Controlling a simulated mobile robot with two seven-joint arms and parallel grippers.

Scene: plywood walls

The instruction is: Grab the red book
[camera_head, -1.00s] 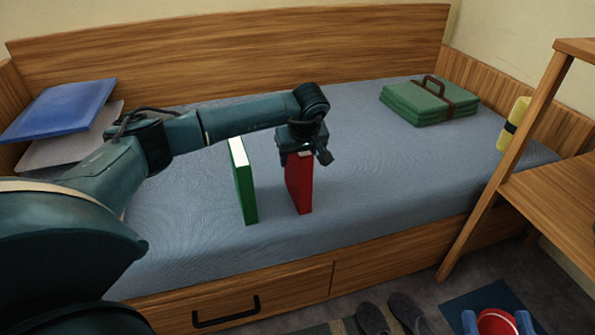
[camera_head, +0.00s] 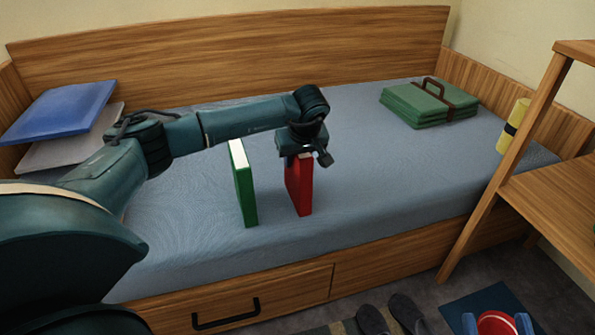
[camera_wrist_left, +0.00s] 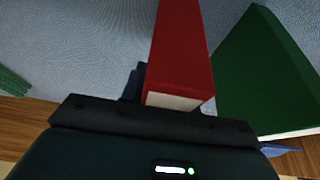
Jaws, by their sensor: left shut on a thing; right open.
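The red book (camera_head: 300,186) stands upright on the bed, below my left gripper (camera_head: 302,155). My left gripper is shut on the top of the red book; its fingertips are largely hidden by the wrist and the book. In the left wrist view the red book (camera_wrist_left: 181,50) runs up from between the jaws, with a blue finger part beside it. My right gripper is not in view.
A green book (camera_head: 243,183) stands upright just left of the red one. The bed (camera_head: 390,165) is clear to the right, up to a green folded bundle (camera_head: 428,103). Pillows (camera_head: 60,110) lie at the left end. A wooden ladder or desk frame (camera_head: 500,165) stands at the right.

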